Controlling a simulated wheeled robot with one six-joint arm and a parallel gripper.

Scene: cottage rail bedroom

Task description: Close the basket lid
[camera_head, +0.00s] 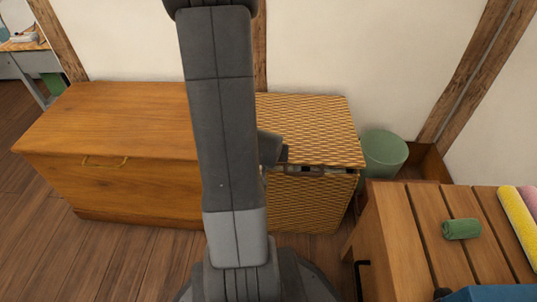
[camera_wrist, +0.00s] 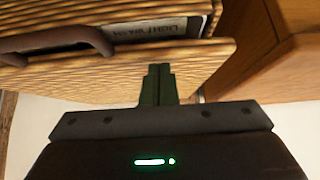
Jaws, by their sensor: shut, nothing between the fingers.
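The woven basket (camera_head: 310,205) stands against the wall, right of the wooden chest. In the wrist view, the lid (camera_wrist: 95,85) fills the middle left, beside the basket front's brown handle (camera_wrist: 60,38) and an upside-down label (camera_wrist: 155,32). My gripper (camera_wrist: 159,70) is shut and empty, with its fingertips over the lid near its edge; contact is unclear. In the head view my arm hides the fingers and the basket's left part.
The wooden chest (camera_head: 120,120) stands directly left of the basket. A green bin (camera_head: 383,152) stands to its right. A slatted bench (camera_head: 420,215) with a green roll (camera_head: 461,229) is at the front right. Open floor lies at the front left.

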